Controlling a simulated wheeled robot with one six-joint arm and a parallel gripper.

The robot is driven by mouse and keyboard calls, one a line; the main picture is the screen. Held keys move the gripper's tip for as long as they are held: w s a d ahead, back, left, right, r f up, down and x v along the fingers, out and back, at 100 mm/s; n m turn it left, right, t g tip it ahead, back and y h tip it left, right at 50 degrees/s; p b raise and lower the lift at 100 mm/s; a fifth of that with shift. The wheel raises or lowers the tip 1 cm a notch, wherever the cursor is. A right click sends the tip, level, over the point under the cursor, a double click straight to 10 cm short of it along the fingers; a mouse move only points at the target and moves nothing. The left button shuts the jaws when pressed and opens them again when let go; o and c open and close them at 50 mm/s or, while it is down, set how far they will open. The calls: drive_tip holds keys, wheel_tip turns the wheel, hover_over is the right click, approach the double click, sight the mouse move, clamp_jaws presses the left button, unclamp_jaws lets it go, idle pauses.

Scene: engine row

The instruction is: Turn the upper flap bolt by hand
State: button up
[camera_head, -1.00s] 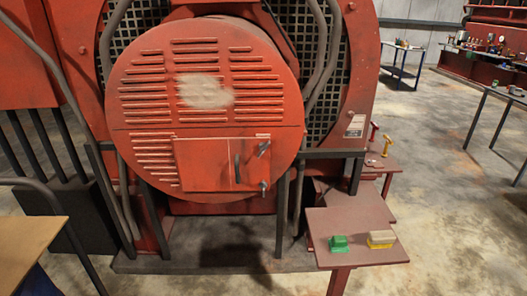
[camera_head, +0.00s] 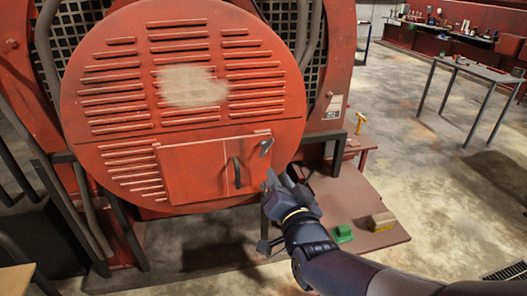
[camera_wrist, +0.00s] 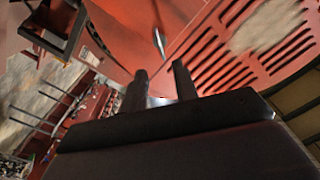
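The round red cover carries a rectangular flap (camera_head: 200,172) with a dark vertical handle (camera_head: 237,174). The upper flap bolt (camera_head: 265,146), a small grey lever, sits tilted at the flap's upper right corner. My gripper (camera_head: 272,180) is at the flap's lower right edge, below the upper bolt. It hides the lower bolt in the head view. In the wrist view my two dark fingers (camera_wrist: 160,85) stand apart. A small shiny grey piece, probably the upper bolt (camera_wrist: 160,42), shows beyond them, apart from the fingers. Whether anything lies low between the fingers is unclear.
A low red shelf right of the machine holds a green block (camera_head: 342,233), a yellowish block (camera_head: 381,221) and a yellow tool (camera_head: 361,121). Dark posts stand below the cover. A table (camera_head: 470,66) stands at the right back; the floor between is open.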

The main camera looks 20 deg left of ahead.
sight(267, 151)
drive_tip(key=p+x, duration=0.3)
drive_tip(key=x, duration=0.7)
drive_tip(key=shift+w+a+p, duration=0.2)
drive_tip(key=shift+w+p, duration=0.05)
drive_tip(key=shift+p, duration=0.15)
drive_tip(key=shift+c, duration=0.5)
clamp_jaws()
